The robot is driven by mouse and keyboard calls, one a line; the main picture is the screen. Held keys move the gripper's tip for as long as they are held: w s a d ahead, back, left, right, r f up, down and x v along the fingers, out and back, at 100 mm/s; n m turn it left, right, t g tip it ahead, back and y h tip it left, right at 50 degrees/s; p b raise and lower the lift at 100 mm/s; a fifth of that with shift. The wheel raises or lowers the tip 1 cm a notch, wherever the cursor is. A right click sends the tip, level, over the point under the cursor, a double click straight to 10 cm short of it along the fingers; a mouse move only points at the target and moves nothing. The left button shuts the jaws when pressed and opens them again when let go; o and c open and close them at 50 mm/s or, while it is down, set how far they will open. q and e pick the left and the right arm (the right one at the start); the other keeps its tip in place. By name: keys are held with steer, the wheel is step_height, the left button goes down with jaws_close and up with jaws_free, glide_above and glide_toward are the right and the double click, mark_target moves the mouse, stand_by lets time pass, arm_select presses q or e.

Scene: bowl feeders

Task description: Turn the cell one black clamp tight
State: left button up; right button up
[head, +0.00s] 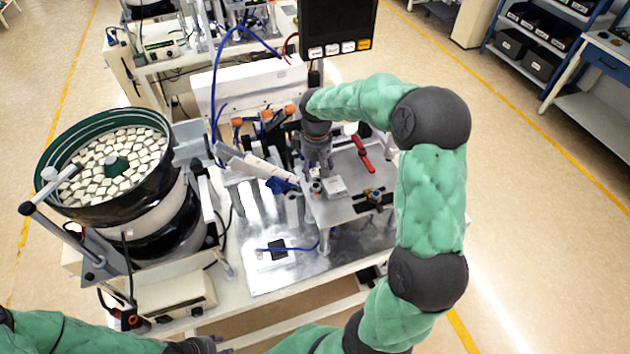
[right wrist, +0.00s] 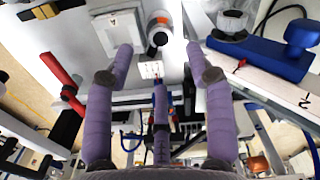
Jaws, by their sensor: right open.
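A small black knob-like part with an orange band (right wrist: 158,40), which looks like the black clamp, stands on a pale plate in the right wrist view. My right gripper (right wrist: 158,52) is open, its purple fingers apart on either side of this part and not touching it. In the head view my right gripper (head: 317,172) points down over the metal fixture plate (head: 345,208). Its fingertips hide part of what is below them. The dark end of my left gripper (head: 205,346) shows at the bottom edge, too little to judge its fingers.
The bowl feeder (head: 110,170) is at far left. A screen (head: 338,28) hangs behind.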

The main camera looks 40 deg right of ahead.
mark_target(316, 186)
step_height(316, 186, down, 7)
steer(key=shift+w+r, duration=0.1)
steer(key=shift+r, duration=0.05)
jaws_close()
